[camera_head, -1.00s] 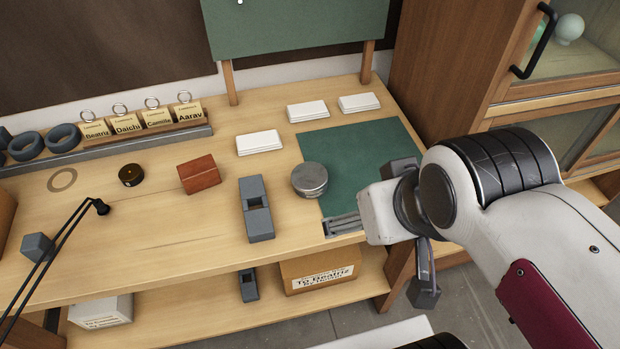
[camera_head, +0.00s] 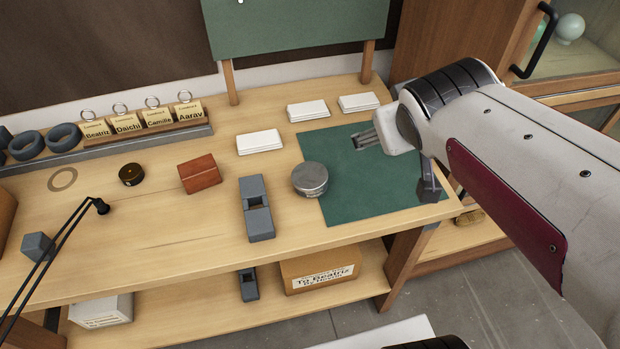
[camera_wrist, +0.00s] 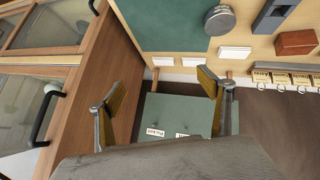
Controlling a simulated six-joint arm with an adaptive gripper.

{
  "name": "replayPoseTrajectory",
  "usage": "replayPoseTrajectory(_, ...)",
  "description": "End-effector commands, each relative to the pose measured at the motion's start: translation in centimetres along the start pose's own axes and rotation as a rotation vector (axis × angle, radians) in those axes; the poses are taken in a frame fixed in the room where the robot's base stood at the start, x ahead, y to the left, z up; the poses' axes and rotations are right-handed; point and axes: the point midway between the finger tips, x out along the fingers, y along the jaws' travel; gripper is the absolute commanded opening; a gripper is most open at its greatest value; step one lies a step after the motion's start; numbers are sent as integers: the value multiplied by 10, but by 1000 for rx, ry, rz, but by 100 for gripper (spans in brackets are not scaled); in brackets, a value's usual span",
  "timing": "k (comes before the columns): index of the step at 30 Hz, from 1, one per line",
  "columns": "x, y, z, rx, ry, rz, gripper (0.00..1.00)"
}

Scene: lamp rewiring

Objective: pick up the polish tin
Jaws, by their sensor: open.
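A round silver lidded tin (camera_head: 310,179) stands upright on the bench, overlapping the left edge of the green mat (camera_head: 375,187). It also shows at the top of the wrist view (camera_wrist: 220,19). A smaller dark round piece with a brass-coloured top (camera_head: 131,174) lies farther left; I take the silver one as the polish tin, though no label is readable. My gripper (camera_head: 393,166) is open and empty, above the right part of the mat, to the right of the tin and apart from it. Both spread fingers show in the wrist view (camera_wrist: 166,92).
A grey block plane (camera_head: 257,208) stands just left of the tin, with a red-brown block (camera_head: 199,174) beyond it. White card stacks (camera_head: 259,142) lie behind. A green upright board (camera_head: 300,28) rises at the back. A wooden cabinet (camera_head: 437,38) stands at the right.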

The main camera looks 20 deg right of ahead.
Motion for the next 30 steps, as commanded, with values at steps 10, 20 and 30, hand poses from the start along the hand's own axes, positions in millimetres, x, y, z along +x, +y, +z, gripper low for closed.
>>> replayPoseTrajectory(10,56,34,-64,-150,138,67,78)
replayPoseTrajectory(20,112,39,-105,-308,260,29,78)
replayPoseTrajectory(30,169,19,-118,-453,367,-111,78)
